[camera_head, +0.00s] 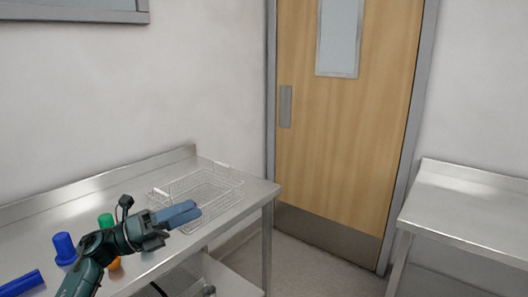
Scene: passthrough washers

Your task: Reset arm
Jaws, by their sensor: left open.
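My left gripper (181,214) reaches in from the lower left over a steel table (262,188). Its blue fingers point right, and it is open with nothing seen between them. The fingers overlap the near side of a wire basket (222,182) in the picture; I cannot tell whether they touch it. My right gripper is not in view.
A blue object (64,249), a green object (105,220) and an orange object (114,264) stand around my left arm. A blue bar-like object (21,284) lies at lower left. A second steel table (470,206) is at right. A wooden door (340,130) is shut between them.

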